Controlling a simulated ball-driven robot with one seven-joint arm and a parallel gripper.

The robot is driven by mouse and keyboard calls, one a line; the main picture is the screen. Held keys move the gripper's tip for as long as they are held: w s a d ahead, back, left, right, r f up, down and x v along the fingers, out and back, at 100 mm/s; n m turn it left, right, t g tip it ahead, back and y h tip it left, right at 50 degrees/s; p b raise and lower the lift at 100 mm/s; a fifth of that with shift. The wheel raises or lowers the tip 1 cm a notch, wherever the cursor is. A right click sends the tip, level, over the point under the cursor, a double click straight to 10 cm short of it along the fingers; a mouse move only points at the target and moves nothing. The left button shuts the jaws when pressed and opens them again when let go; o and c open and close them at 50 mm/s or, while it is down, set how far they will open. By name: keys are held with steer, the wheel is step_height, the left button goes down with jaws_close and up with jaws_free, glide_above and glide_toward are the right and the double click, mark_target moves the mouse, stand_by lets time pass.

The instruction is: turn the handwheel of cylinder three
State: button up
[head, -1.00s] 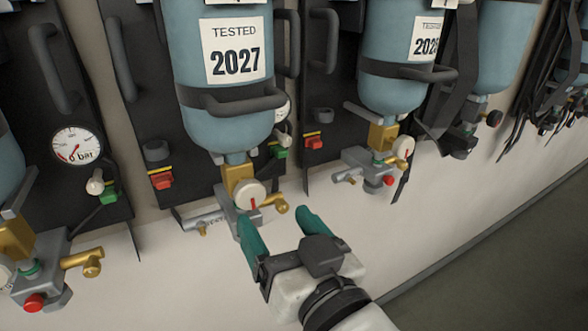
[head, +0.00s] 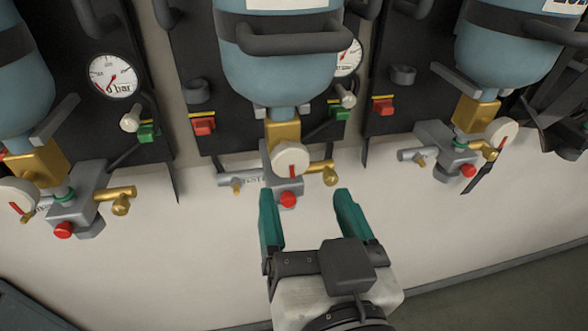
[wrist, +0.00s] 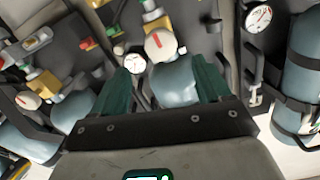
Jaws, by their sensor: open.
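Several blue cylinders hang valve-down on dark backplates. The middle cylinder (head: 278,75) has a brass and grey valve with a round cream handwheel (head: 290,159) bearing a red mark. No cylinder numbers are readable, so I cannot tell which is three. My gripper (head: 306,205) is open and empty, its two green fingers pointing at the middle valve from just below. The handwheel shows above the gap in the head view, apart from the fingers. In the wrist view a cream handwheel with a red mark (wrist: 160,43) sits between and beyond the fingertips.
Left and right stand similar valves with handwheels (head: 15,197) (head: 501,132). A red button (head: 288,199) and brass outlet (head: 326,172) are close to my fingers. Gauges (head: 113,76) and hoses line the backplates. The pale wall below is clear.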

mark_target(292, 162)
steer(key=x, duration=0.7)
steer(key=shift+w+a+p, duration=0.1)
steer(key=shift+w+p, duration=0.05)
steer(key=shift+p, duration=0.15)
steer(key=shift+w+a, duration=0.2)
steer(key=shift+w, duration=0.5)
steer(key=c, duration=1)
steer(key=shift+o, duration=0.2)
steer(key=shift+m, duration=0.4)
steer(key=o, duration=1)
steer(key=shift+c, duration=0.2)
